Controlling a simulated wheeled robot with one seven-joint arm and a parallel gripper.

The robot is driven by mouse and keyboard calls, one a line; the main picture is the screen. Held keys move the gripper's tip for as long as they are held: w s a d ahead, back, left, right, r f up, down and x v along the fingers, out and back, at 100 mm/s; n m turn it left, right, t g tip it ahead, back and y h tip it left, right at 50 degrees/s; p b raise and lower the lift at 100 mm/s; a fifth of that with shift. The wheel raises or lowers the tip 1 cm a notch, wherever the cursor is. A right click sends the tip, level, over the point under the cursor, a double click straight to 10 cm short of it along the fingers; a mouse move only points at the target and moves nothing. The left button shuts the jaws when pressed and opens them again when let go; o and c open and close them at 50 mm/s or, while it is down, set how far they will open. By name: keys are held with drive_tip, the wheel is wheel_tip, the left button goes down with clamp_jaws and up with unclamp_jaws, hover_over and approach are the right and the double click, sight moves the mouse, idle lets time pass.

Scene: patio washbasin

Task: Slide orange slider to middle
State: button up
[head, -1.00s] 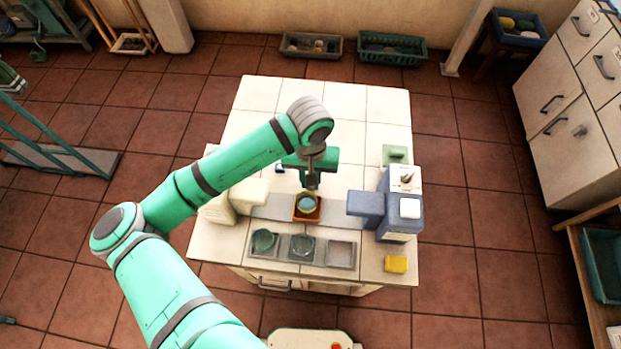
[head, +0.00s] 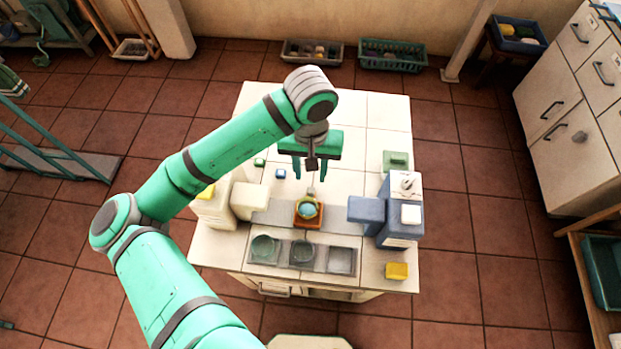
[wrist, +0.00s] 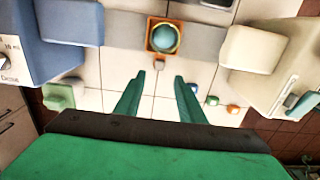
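The orange slider (head: 309,221) is a square orange block with a round teal and yellow piece on top. It sits on the grey strip (head: 335,212), about midway between the cream block on the left and the blue block on the right. It also shows at the top middle of the wrist view (wrist: 150,48). My gripper (head: 310,174) is open and empty, above the table and toward its far side from the slider. In the wrist view its two green fingers (wrist: 159,76) are spread apart, clear of the slider.
A cream dispenser (head: 212,208) and a blue-grey dispenser (head: 400,220) flank the strip. Grey basins (head: 341,260) line the front edge. A yellow block (head: 397,271) is at front right, a green block (head: 395,161) at back right. Small cubes (head: 280,173) lie left of my gripper.

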drive_tip(key=shift+r, duration=1.3)
